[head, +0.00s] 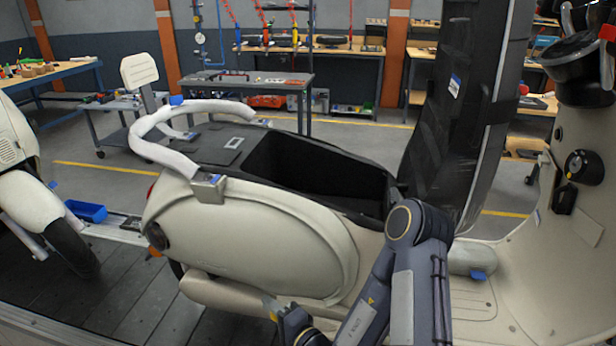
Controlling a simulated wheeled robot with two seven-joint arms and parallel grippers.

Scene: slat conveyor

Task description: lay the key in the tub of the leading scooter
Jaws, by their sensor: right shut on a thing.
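The leading scooter (250,235) is cream and fills the middle and right. Its black seat (445,130) stands raised, with clear wrap hanging on it. The open black tub (318,172) lies below and left of the seat; I see no key in the part of it that shows, and its floor is dark. My right gripper (275,312) is low in front of the scooter's side panel, outside and below the tub. It is shut on a small pale thing, likely the key (268,302), mostly hidden by the fingers. My left gripper is out of view.
A white-wrapped grab rail (165,150) curves around the tub's rear. The front shield (570,240) rises at right. The dark slat conveyor (110,290) runs beneath. Workbenches stand at the back.

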